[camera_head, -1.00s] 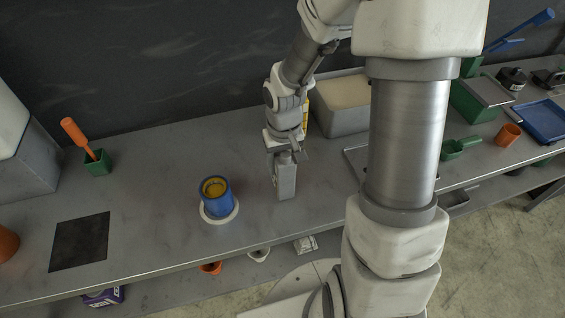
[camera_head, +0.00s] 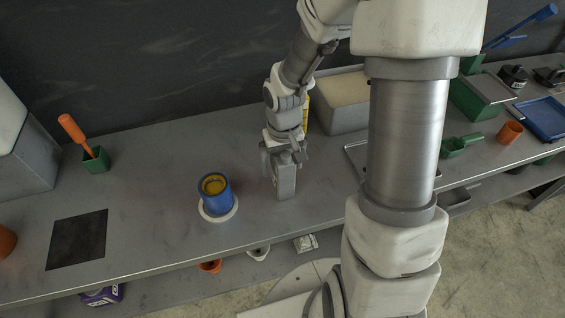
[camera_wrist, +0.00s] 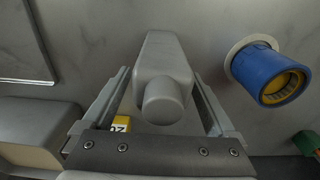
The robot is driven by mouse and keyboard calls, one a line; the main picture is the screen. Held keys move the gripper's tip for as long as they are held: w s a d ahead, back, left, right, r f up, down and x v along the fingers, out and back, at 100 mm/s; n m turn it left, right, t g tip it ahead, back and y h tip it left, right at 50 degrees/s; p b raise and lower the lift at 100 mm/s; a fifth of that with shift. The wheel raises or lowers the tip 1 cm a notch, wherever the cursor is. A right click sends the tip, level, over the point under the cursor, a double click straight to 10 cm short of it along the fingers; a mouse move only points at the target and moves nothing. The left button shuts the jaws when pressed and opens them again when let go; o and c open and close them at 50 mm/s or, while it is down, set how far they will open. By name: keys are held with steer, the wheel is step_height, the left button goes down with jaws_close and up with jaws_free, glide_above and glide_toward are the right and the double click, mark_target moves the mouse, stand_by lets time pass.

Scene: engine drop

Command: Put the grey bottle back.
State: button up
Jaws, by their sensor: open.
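The grey bottle (camera_head: 286,181) stands upright on the bench, to the right of the blue cup in the head view. In the wrist view the bottle (camera_wrist: 163,75) shows from above, its round cap nearest the camera. My gripper (camera_head: 279,160) is around the upper part of the bottle. In the wrist view the fingers (camera_wrist: 162,105) are spread on both sides of it, with a gap showing on each side. The gripper is open.
A blue cup (camera_head: 215,192) with a yellow inside stands on a white ring (camera_head: 222,217) left of the bottle. A dark square (camera_head: 77,239) lies farther left. A grey bin (camera_head: 343,118) stands behind, and a yellow item (camera_wrist: 120,124) shows near the left finger.

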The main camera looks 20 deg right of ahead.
step_height(320, 180, up, 17)
steer(key=s+p, duration=0.1)
steer(key=s+r+t, duration=0.5)
steer(key=s+r, duration=0.3)
steer(key=s, duration=0.5)
steer(key=shift+r, duration=0.2)
stand_by(1.6)
